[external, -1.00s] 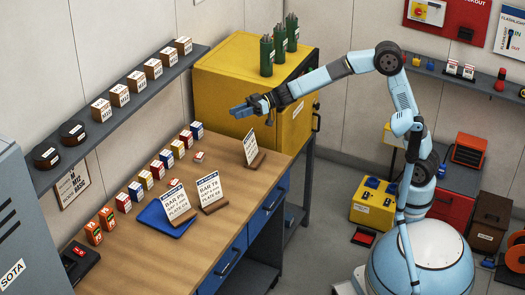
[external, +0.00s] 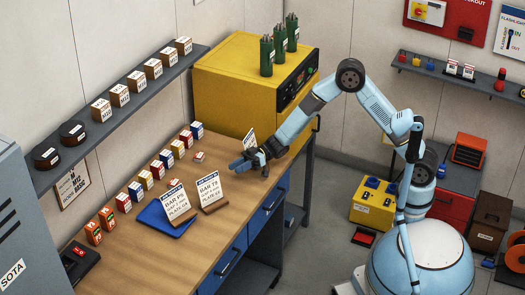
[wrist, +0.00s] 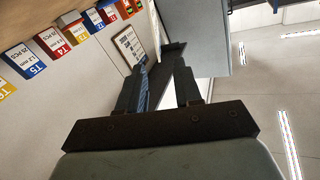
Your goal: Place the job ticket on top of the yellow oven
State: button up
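The other two cards (external: 174,200) and (external: 208,189) lean upright farther left. My gripper is low over the bench, pointing left. In the wrist view its fingers (wrist: 162,88) are apart, with nothing clearly held between them. The yellow oven (external: 228,85) stands at the far end of the bench.
Several green canisters (external: 267,56) stand on the oven's top; the top's front-left part is clear. A row of small boxes (external: 154,170) lines the wall side of the wooden bench (external: 132,247). A blue tray (external: 158,217) lies by the left card. A shelf (external: 78,155) runs above.

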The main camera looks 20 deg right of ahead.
send_near(209, 181)
jog(key=x, duration=0.4)
jog(key=shift+x, duration=2.9)
jog(key=shift+w+f, duration=0.1)
jog(key=shift+w, duration=0.05)
jog(key=shift+c, duration=0.2)
grip_shut()
